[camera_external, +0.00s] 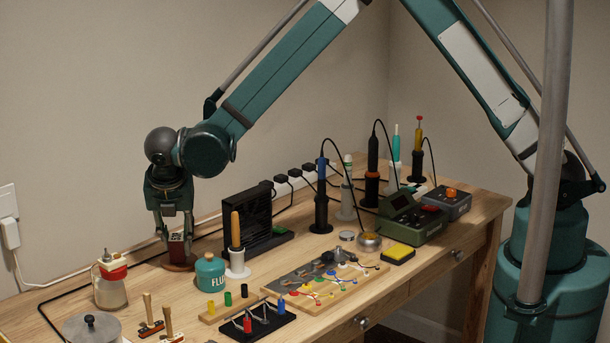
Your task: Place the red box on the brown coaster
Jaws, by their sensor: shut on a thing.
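A small dark red box (177,250) is between the fingers of my gripper (175,236), at the left back of the wooden table. My gripper points down and is shut on the red box. A round brown coaster (179,267) lies on the table directly under the box. The box looks upright and over the middle of the coaster. I cannot tell whether its bottom touches the coaster or hangs just above it.
A teal flux jar (210,272) stands close to the right of the coaster. A white holder with a wooden handle (236,245) is beyond it. Several soldering tools and a green station (412,217) fill the right side.

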